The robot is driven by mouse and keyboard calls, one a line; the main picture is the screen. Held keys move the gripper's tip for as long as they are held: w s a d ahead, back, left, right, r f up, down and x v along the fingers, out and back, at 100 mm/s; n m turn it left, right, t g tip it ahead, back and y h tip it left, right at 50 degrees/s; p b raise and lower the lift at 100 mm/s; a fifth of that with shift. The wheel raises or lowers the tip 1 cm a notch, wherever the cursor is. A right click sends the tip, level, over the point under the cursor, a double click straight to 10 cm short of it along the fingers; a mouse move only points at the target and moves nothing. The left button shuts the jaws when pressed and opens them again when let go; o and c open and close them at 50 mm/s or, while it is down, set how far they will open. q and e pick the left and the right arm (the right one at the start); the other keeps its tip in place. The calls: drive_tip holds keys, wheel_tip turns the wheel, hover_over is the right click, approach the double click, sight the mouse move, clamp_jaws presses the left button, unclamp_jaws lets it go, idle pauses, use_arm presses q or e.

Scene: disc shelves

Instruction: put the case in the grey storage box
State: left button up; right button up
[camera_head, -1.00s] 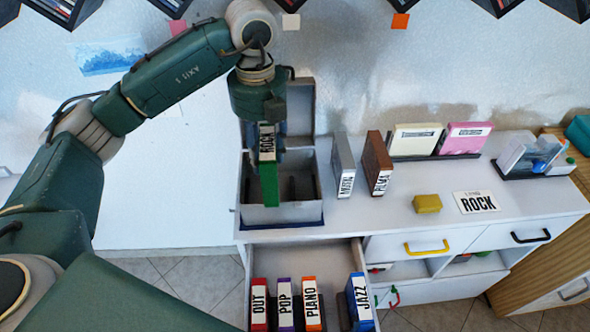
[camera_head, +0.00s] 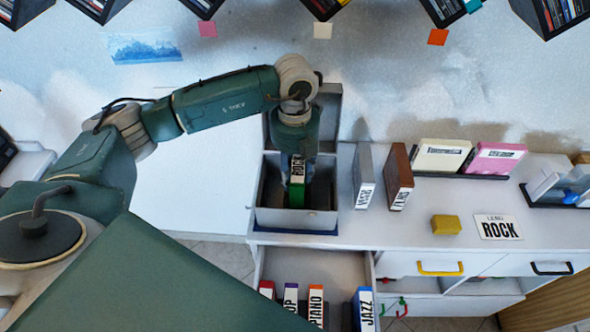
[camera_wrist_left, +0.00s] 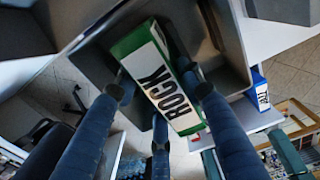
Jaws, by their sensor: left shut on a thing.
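The case is green with a white ROCK label (camera_head: 297,192). It hangs upright from my left gripper (camera_head: 298,160), within the opening of the grey storage box (camera_head: 297,222). Its lower end is close to the box's front rim; I cannot tell whether it touches the floor of the box. The box stands open on the left end of the white cabinet, its lid raised at the back. In the left wrist view the fingers (camera_wrist_left: 160,88) are closed on the case (camera_wrist_left: 158,78) from both sides. My right gripper is not in view.
A grey case (camera_head: 363,180) and a brown case (camera_head: 397,178) stand right of the box. A yellow block (camera_head: 446,224) and a ROCK sign (camera_head: 498,228) lie farther right. Below, an open drawer (camera_head: 340,268) holds several cases, including a blue JAZZ one (camera_head: 364,308).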

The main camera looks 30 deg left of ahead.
use_arm(q)
drive_tip(key=shift+f, duration=0.25)
drive_tip(key=o, duration=1.1)
drive_tip(key=shift+c, duration=0.2)
drive_tip(key=shift+o, duration=1.4)
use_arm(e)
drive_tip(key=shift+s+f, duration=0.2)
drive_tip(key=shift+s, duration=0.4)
